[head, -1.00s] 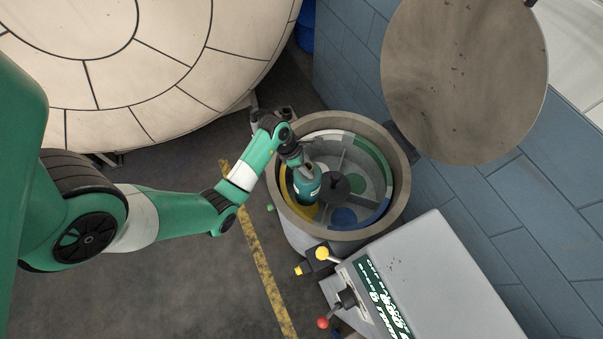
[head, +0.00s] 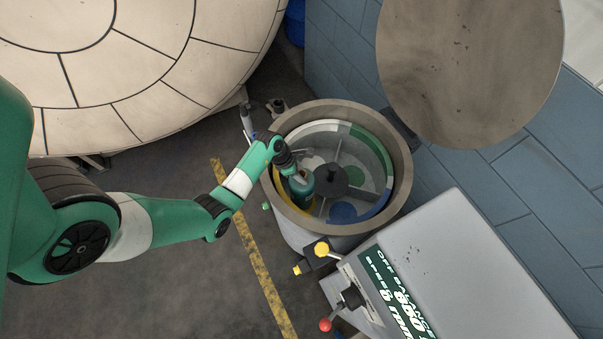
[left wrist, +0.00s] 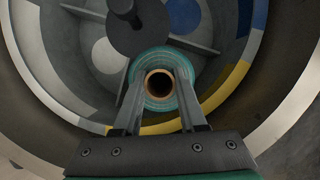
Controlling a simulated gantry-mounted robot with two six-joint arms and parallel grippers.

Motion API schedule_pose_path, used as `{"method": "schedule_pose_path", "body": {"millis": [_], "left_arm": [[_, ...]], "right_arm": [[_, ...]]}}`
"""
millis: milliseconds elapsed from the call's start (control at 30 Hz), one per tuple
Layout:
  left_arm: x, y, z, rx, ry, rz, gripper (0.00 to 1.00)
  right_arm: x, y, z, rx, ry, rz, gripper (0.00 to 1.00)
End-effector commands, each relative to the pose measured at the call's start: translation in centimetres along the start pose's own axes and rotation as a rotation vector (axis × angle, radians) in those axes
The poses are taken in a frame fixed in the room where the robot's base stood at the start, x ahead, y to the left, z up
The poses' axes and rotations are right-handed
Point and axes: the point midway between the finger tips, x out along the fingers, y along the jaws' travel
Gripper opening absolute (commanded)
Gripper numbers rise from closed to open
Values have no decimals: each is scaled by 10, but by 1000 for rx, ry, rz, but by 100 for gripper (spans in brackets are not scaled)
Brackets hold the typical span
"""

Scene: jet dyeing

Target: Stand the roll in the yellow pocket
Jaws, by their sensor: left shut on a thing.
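The teal roll (head: 302,188) is inside the round drum, beside the yellow-marked wall of the yellow pocket (head: 280,200). My left gripper (head: 291,168) reaches over the drum's left rim and is shut on the roll's upper part. In the left wrist view the roll (left wrist: 160,64) shows end-on with its brown hollow core, between the two fingers (left wrist: 160,92). The yellow band (left wrist: 226,84) curves beside and below it there. The roll's lower end is hidden, so I cannot tell whether it touches the floor. My right gripper is not in view.
A dark central hub (head: 331,180) stands close right of the roll, with grey dividers (head: 320,206) around it. Blue (head: 343,214) and green (head: 374,150) pockets lie beyond. The drum rim (head: 405,180) surrounds all. The round lid (head: 470,70) is raised; a control box (head: 450,260) stands front right.

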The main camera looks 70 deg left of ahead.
Motion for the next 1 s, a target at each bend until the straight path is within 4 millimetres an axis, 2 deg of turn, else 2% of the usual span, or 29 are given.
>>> {"method": "schedule_pose_path", "body": {"millis": [33, 133, 500, 533, 667, 700, 1000], "left_arm": [[12, 0, -5, -1, 0, -1, 0], [25, 0, -10, -1, 0, 0, 0], [28, 0, -11, 0, -1, 1, 0], [28, 0, -12, 0, 1, 0, 44], [28, 0, -12, -1, 1, 0, 68], [28, 0, -12, -1, 1, 0, 71], [25, 0, -11, 0, 0, 0, 71]], "right_arm": [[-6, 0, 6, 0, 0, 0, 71], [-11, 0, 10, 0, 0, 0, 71], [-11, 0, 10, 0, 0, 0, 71], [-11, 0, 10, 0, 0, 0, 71], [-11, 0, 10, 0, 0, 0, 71], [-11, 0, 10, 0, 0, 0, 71], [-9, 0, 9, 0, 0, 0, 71]]}}
